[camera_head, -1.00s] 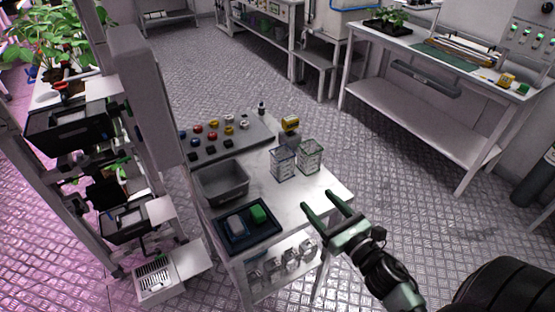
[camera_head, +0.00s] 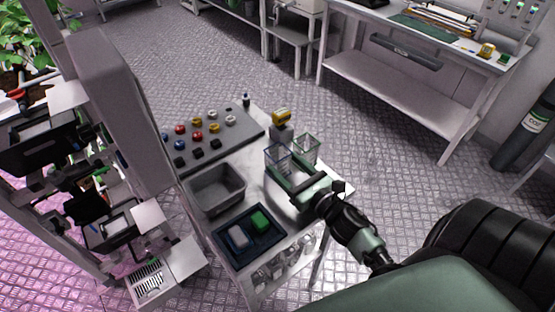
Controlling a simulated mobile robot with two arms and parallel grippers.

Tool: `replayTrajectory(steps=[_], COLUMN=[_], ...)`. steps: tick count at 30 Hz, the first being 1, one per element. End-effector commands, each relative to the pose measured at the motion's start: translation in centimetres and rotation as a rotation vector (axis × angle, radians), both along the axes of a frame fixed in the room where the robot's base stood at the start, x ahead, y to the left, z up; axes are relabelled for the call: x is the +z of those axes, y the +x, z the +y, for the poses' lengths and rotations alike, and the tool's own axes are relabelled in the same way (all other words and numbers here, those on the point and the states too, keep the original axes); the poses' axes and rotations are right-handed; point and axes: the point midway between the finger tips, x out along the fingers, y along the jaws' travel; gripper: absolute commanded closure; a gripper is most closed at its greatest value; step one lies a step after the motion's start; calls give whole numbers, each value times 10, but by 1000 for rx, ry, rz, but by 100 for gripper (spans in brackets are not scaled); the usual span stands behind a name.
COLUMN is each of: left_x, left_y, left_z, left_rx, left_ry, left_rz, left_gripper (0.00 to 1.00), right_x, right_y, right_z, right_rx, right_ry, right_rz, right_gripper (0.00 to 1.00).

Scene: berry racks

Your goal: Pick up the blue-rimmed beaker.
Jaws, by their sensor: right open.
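The blue-rimmed beaker (camera_head: 277,155) is a clear, square-looking vessel standing upright on the white table. A similar clear beaker with a green rim (camera_head: 307,142) stands just right of it and a little behind. My right gripper (camera_head: 283,171) reaches in from the lower right, open, with its two fingers pointing at the blue-rimmed beaker. The fingertips overlap the beaker's lower part in the picture. I cannot tell whether they touch it or stand around it. The gripper hides the beaker's lower front. My left gripper is not in view.
A grey board (camera_head: 238,137) with coloured pieces lies behind. A yellow-topped device (camera_head: 281,131) stands close behind the beakers.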

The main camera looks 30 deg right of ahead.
Motion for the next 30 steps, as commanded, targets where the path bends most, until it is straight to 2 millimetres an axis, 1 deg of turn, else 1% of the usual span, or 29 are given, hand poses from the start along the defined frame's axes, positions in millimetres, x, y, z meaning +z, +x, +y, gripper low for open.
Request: replayTrajectory(steps=[1,2,6,9,15,16,17,18,21,30], left_x=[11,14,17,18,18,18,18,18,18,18], left_y=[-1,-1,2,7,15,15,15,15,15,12], left_z=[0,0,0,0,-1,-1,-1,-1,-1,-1], left_rx=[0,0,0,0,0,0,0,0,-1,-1], left_ry=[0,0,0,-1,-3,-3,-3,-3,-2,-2], left_rz=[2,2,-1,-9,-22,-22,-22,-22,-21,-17], left_gripper=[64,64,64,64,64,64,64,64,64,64], right_x=[9,10,6,5,4,4,4,4,4,6], right_y=[10,15,32,37,37,37,37,37,37,37], right_z=[-1,-1,1,1,1,1,1,1,1,1], right_rx=[0,-1,0,-1,0,-1,-1,-1,-1,0], right_ry=[-1,-1,-1,-1,-1,-1,-1,-1,0,-2], right_rz=[-3,-2,-1,0,0,0,0,0,0,-1], right_gripper=[38,38,38,38,38,44,52,63,88,88])
